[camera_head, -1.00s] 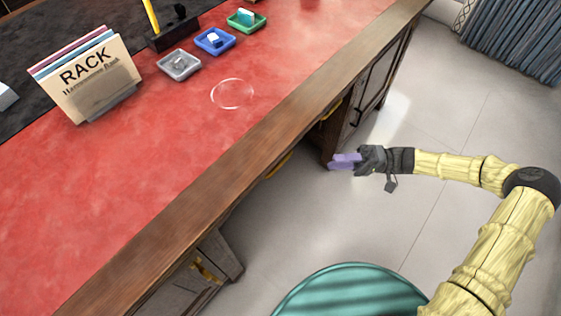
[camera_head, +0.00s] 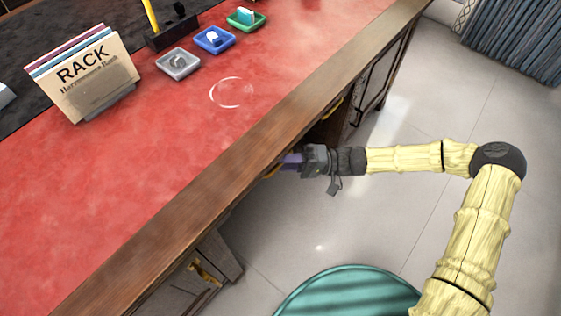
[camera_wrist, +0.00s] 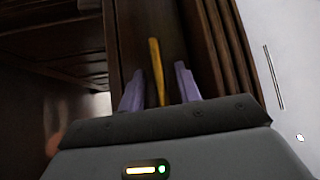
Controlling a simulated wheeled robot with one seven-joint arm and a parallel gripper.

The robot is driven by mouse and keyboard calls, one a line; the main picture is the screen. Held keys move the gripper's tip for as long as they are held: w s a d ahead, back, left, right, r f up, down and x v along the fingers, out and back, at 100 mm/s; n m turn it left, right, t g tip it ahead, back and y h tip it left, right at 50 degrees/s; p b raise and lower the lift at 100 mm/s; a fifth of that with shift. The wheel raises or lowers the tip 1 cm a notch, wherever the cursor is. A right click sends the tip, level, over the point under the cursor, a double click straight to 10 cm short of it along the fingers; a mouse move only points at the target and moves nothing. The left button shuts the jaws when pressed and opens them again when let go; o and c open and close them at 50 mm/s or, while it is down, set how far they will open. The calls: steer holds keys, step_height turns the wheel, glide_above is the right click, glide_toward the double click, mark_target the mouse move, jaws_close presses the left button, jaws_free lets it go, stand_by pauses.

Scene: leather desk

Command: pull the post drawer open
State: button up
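My gripper (camera_head: 289,160) is at the desk's front edge, by a brass handle (camera_head: 271,172) that the desktop partly hides. In the wrist view the purple fingers of my gripper (camera_wrist: 158,70) are apart, one on each side of the brass handle (camera_wrist: 156,62). I see gaps between the fingers and the handle. The handle is on a dark wooden drawer front (camera_wrist: 133,35), which looks shut. No label shows on this front, so I cannot tell whether it is the post drawer.
Another brass handle (camera_head: 206,272) is on the lower left cabinet. A teal round seat (camera_head: 350,292) stands in front of the desk. The red desktop (camera_head: 150,165) holds a letter rack (camera_head: 85,75) and small trays.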

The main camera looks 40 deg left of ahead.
steer(key=shift+s+a, duration=0.15)
steer(key=shift+c, duration=0.3)
jaws_close()
